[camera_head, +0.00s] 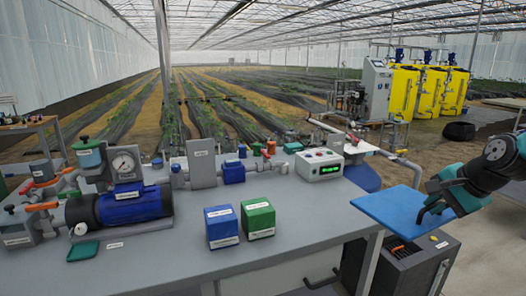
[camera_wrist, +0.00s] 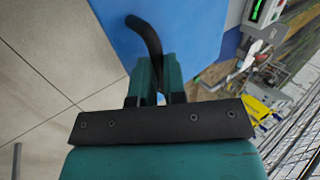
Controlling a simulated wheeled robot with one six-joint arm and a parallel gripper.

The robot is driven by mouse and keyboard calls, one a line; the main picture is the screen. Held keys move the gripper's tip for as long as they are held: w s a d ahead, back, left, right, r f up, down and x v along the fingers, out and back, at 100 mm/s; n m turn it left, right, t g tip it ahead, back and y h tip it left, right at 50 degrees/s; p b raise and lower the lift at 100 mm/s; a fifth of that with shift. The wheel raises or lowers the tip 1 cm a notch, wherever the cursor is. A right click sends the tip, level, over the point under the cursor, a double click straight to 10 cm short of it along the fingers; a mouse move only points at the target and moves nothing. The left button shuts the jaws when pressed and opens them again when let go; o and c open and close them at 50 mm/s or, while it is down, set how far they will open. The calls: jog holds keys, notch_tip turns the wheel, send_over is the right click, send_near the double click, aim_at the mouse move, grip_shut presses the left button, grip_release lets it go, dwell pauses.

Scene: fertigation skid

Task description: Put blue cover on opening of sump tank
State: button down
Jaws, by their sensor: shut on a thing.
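The blue cover (camera_head: 392,212) is a flat rectangular plate at the right in the head view, held in the air beyond the bench's right end. My gripper (camera_head: 440,196) is shut on its dark handle at the cover's right side. In the wrist view the cover (camera_wrist: 200,30) fills the top middle, with the curved black handle (camera_wrist: 147,36) between the fingers (camera_wrist: 160,78). Below the cover in the head view stands a dark grey open-topped box (camera_head: 408,272) with orange items inside. A dark blue rounded body (camera_head: 362,178) shows behind the bench. I cannot tell which is the sump tank.
The grey bench (camera_head: 150,262) carries a blue pump (camera_head: 130,205), a blue box (camera_head: 221,227), a green box (camera_head: 258,218) and a white controller (camera_head: 319,165). Yellow tanks (camera_head: 403,92) stand far behind. Open floor lies right of the bench.

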jog(key=s+a+f+n+g+y+p, duration=0.1)
jog(key=s+a+f+n+g, duration=0.1)
jog(key=f, duration=0.5)
jog(key=s+a+f+n+g+y+p, duration=0.1)
jog(key=s+a+f+n+g, duration=0.1)
jog(key=s+a+f+n, duration=0.2)
jog(key=s+a+f+n+g+y, duration=0.2)
jog(key=f+n, duration=0.5)
jog(key=f, duration=0.4)
jog(key=shift+s+a+f+p, duration=0.3)
jog(key=shift+s+a+p, duration=0.1)
jog(key=shift+s+a, duration=0.2)
